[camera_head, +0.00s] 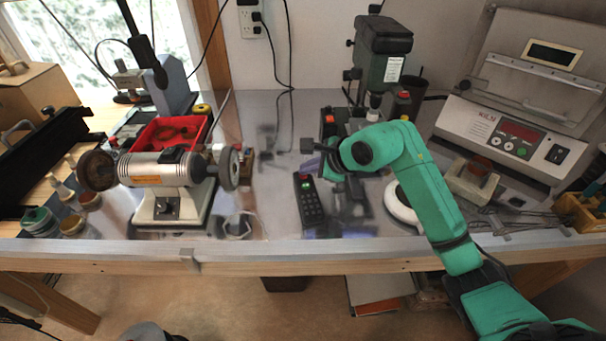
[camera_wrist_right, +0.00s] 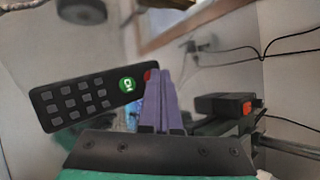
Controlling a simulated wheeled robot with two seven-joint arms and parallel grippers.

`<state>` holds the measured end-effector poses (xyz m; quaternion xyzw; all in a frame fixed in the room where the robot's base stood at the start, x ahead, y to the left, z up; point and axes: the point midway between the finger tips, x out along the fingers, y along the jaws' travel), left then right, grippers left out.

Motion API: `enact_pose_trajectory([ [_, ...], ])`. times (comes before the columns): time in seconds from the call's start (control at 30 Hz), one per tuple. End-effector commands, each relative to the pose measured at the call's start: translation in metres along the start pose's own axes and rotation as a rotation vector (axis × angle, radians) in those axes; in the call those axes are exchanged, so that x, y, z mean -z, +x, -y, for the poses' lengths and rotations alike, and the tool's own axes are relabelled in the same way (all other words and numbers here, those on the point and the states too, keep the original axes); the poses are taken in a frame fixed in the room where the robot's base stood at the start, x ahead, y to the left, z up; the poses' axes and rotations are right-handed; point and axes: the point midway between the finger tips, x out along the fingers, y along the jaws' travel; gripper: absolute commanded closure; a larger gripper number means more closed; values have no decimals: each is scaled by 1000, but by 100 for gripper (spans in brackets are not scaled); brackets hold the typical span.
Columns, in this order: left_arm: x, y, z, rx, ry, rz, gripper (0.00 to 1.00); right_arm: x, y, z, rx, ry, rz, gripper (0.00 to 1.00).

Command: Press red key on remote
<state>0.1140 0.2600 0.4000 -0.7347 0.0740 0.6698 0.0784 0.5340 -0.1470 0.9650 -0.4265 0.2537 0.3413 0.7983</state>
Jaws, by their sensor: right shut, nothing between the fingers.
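The black remote (camera_head: 311,207) lies on the metal bench top, left of my right arm. Its green key (camera_wrist_right: 127,85) and several grey keys show in the right wrist view. The red key (camera_wrist_right: 148,76) is at the remote's end beside the green key, partly hidden behind my fingers. My right gripper (camera_head: 312,168) is shut and empty, its purple fingers (camera_wrist_right: 166,88) close to the remote's red-key end. I cannot tell whether the fingertips touch the key. My left gripper is not in view.
A bench grinder (camera_head: 167,169) stands left of the remote, with a red tray (camera_head: 168,134) behind it. A dark green machine (camera_head: 383,55) stands behind my right arm, and a kiln (camera_head: 505,135) is at the right. The bench front edge (camera_head: 300,250) is near the remote.

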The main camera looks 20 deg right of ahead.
Motion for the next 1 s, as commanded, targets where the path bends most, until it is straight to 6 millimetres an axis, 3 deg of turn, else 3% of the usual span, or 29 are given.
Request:
enact_pose_trajectory([
  [0.57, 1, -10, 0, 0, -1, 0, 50, -8, -11, 8, 0, 0, -1, 100],
  [1.0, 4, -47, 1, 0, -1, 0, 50, -36, -49, 36, 1, -1, -1, 100],
])
